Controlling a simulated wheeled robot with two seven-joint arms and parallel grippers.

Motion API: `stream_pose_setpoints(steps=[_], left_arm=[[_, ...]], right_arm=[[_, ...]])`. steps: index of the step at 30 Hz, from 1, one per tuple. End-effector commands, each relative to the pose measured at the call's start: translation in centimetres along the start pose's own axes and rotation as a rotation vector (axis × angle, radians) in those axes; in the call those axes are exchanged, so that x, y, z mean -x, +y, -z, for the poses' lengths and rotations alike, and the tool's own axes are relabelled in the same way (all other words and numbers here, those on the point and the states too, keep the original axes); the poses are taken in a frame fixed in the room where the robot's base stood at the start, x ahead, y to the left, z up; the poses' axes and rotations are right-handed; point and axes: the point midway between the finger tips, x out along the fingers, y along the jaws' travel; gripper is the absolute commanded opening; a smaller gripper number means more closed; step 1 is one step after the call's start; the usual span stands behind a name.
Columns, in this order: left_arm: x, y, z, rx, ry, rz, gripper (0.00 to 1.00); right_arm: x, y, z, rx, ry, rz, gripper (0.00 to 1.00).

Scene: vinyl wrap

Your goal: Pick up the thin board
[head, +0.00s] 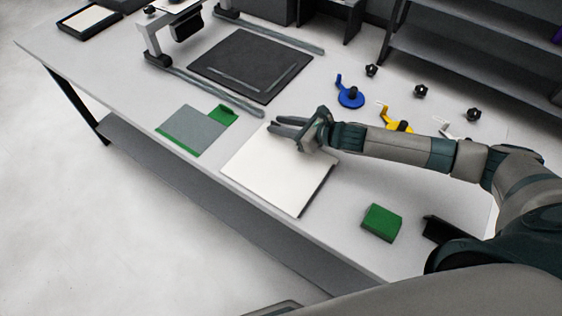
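A thin white board (275,178) lies flat near the front edge of the table, with a dark edge along its right side. A thin grey sheet (192,131) with a green border lies to its left; a small green block (222,115) is at its upper right corner. I cannot tell for certain which one is the thin board. My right gripper (273,128) is over the far edge of the white board, fingers pointing left. Its fingers look parted with nothing between them. Whether they touch the board cannot be told. My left gripper is not in view.
A black mat (250,62) lies between two grey rails behind the boards. A blue tape holder (350,94), a yellow one (396,125) and several black knobs stand at the back right. A green block (381,222) sits on the right. The table's front edge is close to the white board.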

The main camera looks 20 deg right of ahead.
Motion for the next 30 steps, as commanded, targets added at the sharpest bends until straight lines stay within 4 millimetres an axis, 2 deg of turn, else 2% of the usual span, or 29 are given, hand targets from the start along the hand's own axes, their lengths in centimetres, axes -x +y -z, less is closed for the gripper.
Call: stream_pose_setpoints(steps=[6,20,24,30], left_arm=[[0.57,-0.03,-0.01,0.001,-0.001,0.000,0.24],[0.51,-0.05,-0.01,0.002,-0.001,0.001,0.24],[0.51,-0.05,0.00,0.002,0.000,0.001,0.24],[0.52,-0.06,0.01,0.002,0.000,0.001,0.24]], right_arm=[[-1.40,-0.02,-0.08,0.000,-0.001,0.000,0.27],[-1.45,-0.03,-0.03,0.001,-0.001,0.000,0.27],[-1.44,-0.03,-0.04,0.001,-0.001,0.000,0.00],[-1.44,-0.03,-0.08,0.001,-0.001,0.000,0.00]])
